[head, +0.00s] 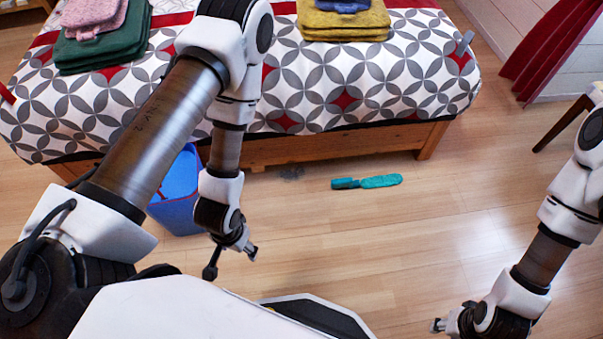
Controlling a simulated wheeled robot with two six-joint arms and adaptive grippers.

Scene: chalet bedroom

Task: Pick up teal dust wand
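The teal dust wand (367,182) lies flat on the wooden floor, just in front of the bed. Its broad end points right and its narrower end points left. My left gripper (232,262) hangs to the lower left of the wand, apart from it. Its fingertips are spread and nothing shows between them. My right gripper (447,324) is at the bottom edge of the view, to the lower right of the wand and apart from it. It is partly cut off, so its finger opening is unclear.
A blue bin (178,192) stands partly behind my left arm. The bed (352,143) bears folded green (104,52) and yellow towels (344,22). A dark patch (291,172) lies left of the wand. A red curtain (545,50) hangs at right. Floor around the wand is clear.

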